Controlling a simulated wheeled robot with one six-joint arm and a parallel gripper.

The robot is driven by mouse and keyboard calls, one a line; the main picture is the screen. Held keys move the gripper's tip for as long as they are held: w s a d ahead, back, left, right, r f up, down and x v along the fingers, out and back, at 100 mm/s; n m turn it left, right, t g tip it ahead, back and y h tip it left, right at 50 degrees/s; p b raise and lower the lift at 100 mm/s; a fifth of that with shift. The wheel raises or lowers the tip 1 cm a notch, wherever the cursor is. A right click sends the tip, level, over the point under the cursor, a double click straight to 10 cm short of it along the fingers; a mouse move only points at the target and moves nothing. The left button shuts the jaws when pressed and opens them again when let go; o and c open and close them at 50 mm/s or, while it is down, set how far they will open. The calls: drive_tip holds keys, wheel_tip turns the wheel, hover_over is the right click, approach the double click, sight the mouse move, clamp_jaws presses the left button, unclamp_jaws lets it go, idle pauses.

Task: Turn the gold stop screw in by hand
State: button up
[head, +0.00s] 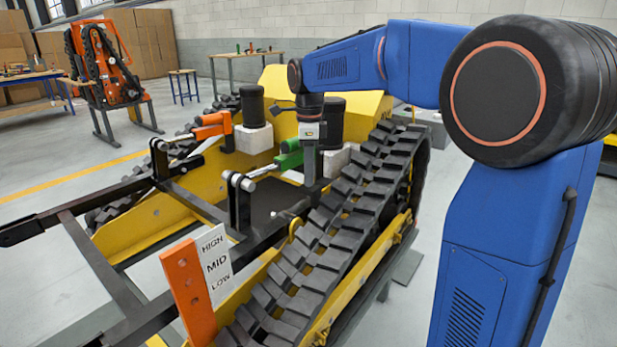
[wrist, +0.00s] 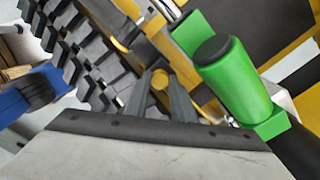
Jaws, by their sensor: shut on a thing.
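My gripper (head: 311,178) reaches straight down into the carrier, beside the inner side of the near track. In the wrist view my gripper's two grey fingers (wrist: 161,84) converge on the round gold stop screw (wrist: 160,78). The fingers are shut on the screw, and its round gold end shows between their tips. The screw's shank and the hole it sits in are hidden, so I cannot tell how deep it is. In the head view I cannot make the screw out behind the fingers and frame.
A green cylinder (wrist: 236,82) with a dark cap lies close beside my fingers; it also shows in the head view (head: 289,160). The black track (head: 345,205) runs close on the other side. An orange post with a HIGH, MID, LOW plate (head: 215,262) stands in front.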

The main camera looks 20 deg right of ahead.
drive_tip(key=m, duration=0.4)
drive_tip(key=shift+m, duration=0.4)
drive_tip(key=m, duration=0.4)
drive_tip(key=o, duration=0.9)
